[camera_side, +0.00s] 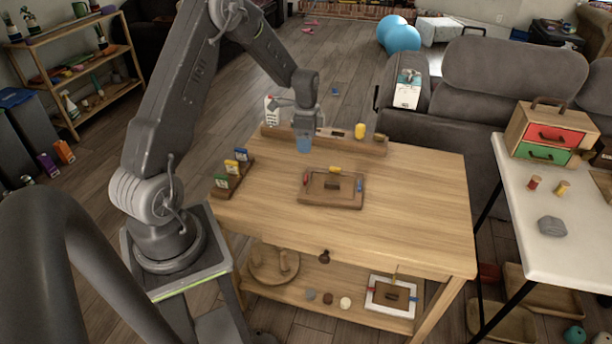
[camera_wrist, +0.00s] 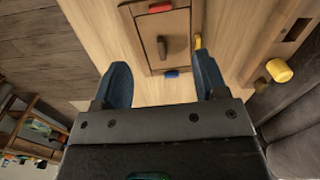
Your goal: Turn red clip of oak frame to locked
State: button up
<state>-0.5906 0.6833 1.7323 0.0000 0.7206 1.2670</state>
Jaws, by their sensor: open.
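The oak frame (camera_side: 318,202) lies flat on the wooden table, with a dark handle (camera_side: 332,184) at its middle. The red clip (camera_side: 306,182) is on its left edge, a yellow clip (camera_side: 335,169) on its far edge and a blue clip (camera_side: 360,185) on its right edge. In the wrist view the red clip (camera_wrist: 160,7) is at the top, farthest from my fingers, lying roughly along the frame's edge. My gripper (camera_wrist: 163,70) is open and empty, its blue fingers apart. In the side view my gripper (camera_side: 303,143) is above the table, behind the frame, touching nothing visible.
A rack with several coloured tags (camera_side: 232,172) stands on the table's left. A wooden rail (camera_side: 365,145) with a yellow cylinder (camera_side: 360,131) runs along the back. A white frame (camera_side: 390,297) with clips lies on the lower shelf. The table's front and right are clear.

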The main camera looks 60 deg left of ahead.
aim_at(306, 177)
notch_tip(306, 177, down, 14)
jog(key=shift+a+f, duration=0.15)
dwell(0.4)
jog(key=shift+c, duration=0.5)
jog(key=c, duration=0.8)
jog(key=shift+c, duration=0.2)
